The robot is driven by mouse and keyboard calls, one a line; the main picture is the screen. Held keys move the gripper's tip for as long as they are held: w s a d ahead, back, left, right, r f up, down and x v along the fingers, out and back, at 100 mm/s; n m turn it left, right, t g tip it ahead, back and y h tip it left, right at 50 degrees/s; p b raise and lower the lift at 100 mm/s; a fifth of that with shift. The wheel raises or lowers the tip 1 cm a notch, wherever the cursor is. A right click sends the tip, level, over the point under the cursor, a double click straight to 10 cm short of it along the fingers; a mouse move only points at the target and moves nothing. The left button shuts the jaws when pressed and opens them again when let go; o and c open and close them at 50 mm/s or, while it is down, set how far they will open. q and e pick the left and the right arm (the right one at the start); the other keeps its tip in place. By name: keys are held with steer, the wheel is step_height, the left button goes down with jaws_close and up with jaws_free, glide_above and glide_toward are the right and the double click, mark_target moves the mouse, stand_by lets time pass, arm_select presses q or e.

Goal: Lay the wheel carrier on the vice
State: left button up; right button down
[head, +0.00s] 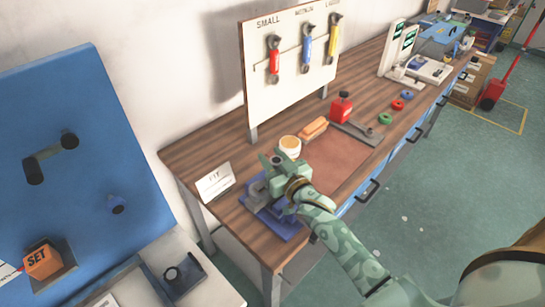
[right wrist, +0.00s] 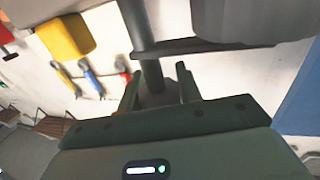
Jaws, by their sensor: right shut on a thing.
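My right gripper (head: 277,166) is over the near-left end of the workbench, at the vice (head: 283,228). The vice has a blue base and grey jaws, and the gripper partly covers it. In the right wrist view, my right gripper (right wrist: 160,88) is shut on a dark grey rod-like part (right wrist: 147,35), which appears to be the wheel carrier. A thin bar runs right from the rod beneath a large grey rounded shape. In the head view the held part is mostly hidden, so I cannot tell whether it touches the vice. My left gripper is not in view.
A "FIT" card (head: 215,183) stands left of the vice. A tin (head: 290,145), an orange block (head: 313,128) and a red container (head: 341,106) stand behind the gripper. The tool board (head: 290,75) rises at the back. A brown mat (head: 345,160) lies clear to the right.

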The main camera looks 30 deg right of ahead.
steer(key=shift+f+b, duration=0.3)
steer(key=shift+f, duration=0.15)
steer(key=c, duration=1)
jaws_free()
steer(key=shift+o, duration=0.6)
steer(key=shift+f, duration=0.1)
steer(key=shift+s, duration=0.1)
steer(key=s+d, duration=0.1)
steer(key=s, duration=1.5)
